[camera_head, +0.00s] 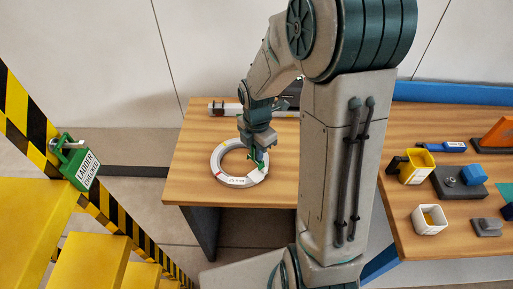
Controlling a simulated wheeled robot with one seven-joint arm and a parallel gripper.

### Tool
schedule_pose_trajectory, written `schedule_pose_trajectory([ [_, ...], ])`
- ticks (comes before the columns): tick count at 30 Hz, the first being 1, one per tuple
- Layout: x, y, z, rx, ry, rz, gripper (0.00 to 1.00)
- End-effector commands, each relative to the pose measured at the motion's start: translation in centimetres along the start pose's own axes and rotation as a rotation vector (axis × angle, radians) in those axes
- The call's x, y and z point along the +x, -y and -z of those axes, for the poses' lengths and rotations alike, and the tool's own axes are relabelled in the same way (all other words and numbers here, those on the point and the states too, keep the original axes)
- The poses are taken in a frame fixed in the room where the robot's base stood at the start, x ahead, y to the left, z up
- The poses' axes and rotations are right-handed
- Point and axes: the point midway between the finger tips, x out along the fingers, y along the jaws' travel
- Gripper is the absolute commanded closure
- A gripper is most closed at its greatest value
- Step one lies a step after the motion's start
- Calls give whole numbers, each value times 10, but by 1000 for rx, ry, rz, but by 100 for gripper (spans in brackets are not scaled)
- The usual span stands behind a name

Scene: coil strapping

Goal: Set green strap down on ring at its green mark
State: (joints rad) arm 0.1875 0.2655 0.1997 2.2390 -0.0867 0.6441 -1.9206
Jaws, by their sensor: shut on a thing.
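A light grey ring (221,160) lies flat on the left wooden table, with printed lettering on its front side. A small red mark (219,175) shows on its left front and a small yellowish mark (226,146) at its back left. My gripper (258,158) points down over the ring's right side, shut on the green strap (260,164). Only a little of the strap shows between and below the fingers. It looks very close to the ring; I cannot tell whether it touches. The ring's green mark cannot be told apart from the strap here.
The left table (190,178) is bare around the ring, with a grey device (224,108) at its back. The right table holds a yellow cup (416,168), a white square container (429,220) and other parts. Yellow steps with a green padlock (74,160) stand at left.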

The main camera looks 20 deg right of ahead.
Motion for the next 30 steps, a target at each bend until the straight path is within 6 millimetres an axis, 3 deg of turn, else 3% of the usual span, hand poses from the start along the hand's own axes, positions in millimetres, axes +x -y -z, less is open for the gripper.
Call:
schedule_pose_trajectory([
  [18, 44, 1, -2, 4, -1, 1, 100],
  [30, 48, 1, -2, 4, 0, 0, 100],
])
